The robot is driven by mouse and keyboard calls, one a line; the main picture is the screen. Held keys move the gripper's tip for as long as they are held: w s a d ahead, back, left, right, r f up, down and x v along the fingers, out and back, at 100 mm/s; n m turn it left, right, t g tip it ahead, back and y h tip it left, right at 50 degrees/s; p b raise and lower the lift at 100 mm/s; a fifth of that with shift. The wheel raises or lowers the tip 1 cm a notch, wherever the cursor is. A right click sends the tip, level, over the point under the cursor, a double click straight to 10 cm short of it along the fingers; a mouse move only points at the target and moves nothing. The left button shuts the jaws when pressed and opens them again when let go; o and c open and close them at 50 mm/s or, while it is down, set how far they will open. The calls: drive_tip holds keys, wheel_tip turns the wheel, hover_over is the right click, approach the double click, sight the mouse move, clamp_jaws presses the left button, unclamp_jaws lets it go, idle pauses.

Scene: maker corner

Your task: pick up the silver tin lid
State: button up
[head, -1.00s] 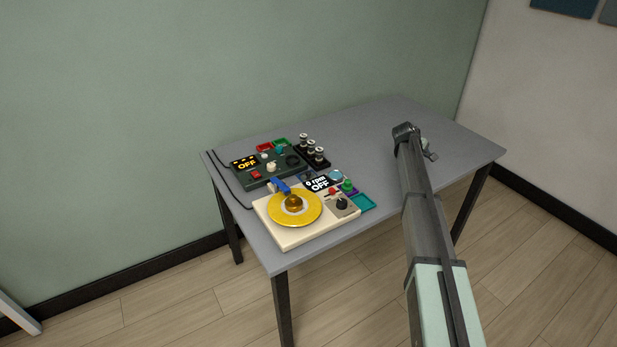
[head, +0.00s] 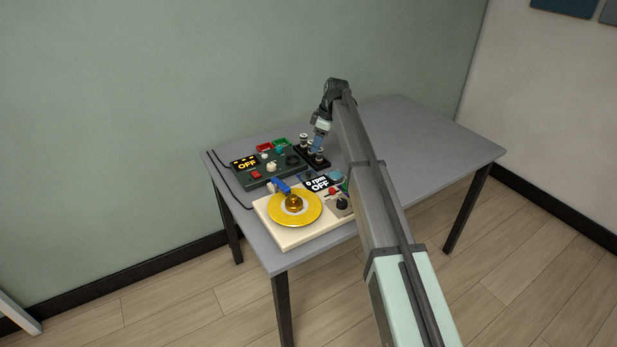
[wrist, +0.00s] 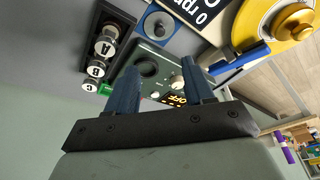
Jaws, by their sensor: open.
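My gripper (head: 317,147) is open and empty, pointing down over the table by the black rack of small canisters. In the wrist view its two blue fingers (wrist: 157,75) stand apart with nothing between them. A round silver-grey disc with a dark centre (wrist: 158,24) sits on a blue square beside the rpm display. I cannot tell for certain that it is the silver tin lid. The silver-topped canisters, marked A (wrist: 105,44), B (wrist: 96,69) and C (wrist: 90,86), stand in the rack.
A green control box (head: 262,176) with knobs and an OFF display stands left of the rack. In front is a cream turntable unit (head: 290,238) with a yellow disc (head: 290,217). The table's right side (head: 430,145) is clear.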

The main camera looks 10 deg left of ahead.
hover_over(308, 172)
drive_tip(key=d, duration=0.2)
drive_tip(key=x, duration=0.2)
drive_tip(key=d+x, duration=0.1)
drive_tip(key=x, duration=0.4)
drive_tip(key=shift+d+f, duration=0.25)
drive_tip(key=shift+f, duration=0.3)
drive_tip(key=shift+d+x, duration=0.1)
drive_tip(key=shift+x, duration=1.2)
drive_tip(key=shift+d+x, duration=0.15)
drive_tip(key=shift+x, duration=1.15)
drive_tip(key=shift+f, duration=0.1)
drive_tip(key=shift+c, duration=0.3)
clamp_jaws()
